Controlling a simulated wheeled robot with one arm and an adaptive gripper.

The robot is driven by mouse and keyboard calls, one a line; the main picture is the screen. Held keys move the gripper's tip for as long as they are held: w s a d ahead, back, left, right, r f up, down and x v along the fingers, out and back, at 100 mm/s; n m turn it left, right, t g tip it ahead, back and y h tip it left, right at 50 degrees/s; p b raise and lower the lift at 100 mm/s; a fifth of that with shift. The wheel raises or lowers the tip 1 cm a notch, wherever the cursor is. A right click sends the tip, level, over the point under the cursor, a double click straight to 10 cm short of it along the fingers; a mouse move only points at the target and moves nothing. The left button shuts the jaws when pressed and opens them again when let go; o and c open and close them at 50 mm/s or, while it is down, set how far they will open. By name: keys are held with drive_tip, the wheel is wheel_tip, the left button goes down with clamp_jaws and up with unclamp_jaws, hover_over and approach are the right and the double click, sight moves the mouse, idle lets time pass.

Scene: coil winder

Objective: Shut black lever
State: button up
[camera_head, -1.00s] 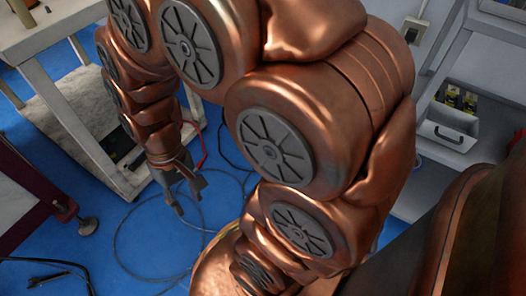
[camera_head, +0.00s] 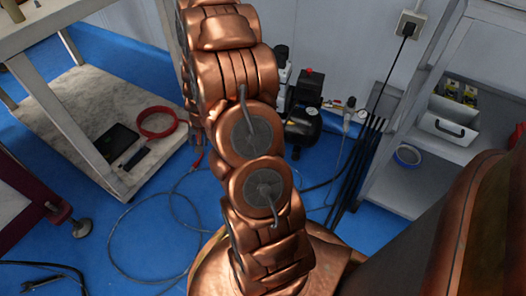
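No black lever shows in the head view. The dark red machine part (camera_head: 28,205) at the left edge may belong to the coil winder, but I cannot tell. No lever is visible on it.
A white table (camera_head: 60,85) stands at the upper left, with a red ring (camera_head: 157,122) on its lower shelf. An air compressor (camera_head: 303,120) stands by the back wall. Grey shelving (camera_head: 440,150) is at right. Cables (camera_head: 140,270) lie on the blue floor.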

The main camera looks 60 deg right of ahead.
drive_tip(key=s+d+f+m+g+h, duration=0.1)
drive_tip(key=s+d+f+m, duration=0.1)
drive_tip(key=s+d+f, duration=0.35)
drive_tip(key=s+d+f+m+h+b, duration=0.1)
drive_tip(key=s+d+f+m+h, duration=0.1)
drive_tip(key=d+f, duration=0.55)
drive_tip(key=s+d+f+m+g+h, duration=0.1)
drive_tip(key=s+d+f, duration=0.3)
drive_tip(key=d, duration=0.4)
drive_tip(key=b+x, duration=0.1)
drive_tip(key=x, duration=0.1)
drive_tip(key=b+x, duration=0.1)
drive_tip(key=x, duration=0.2)
drive_tip(key=b+x, duration=0.1)
drive_tip(key=x, duration=0.1)
drive_tip(key=shift+d+f+b, duration=0.2)
drive_tip(key=shift+d+b, duration=0.15)
drive_tip(key=shift+b, duration=0.05)
clamp_jaws()
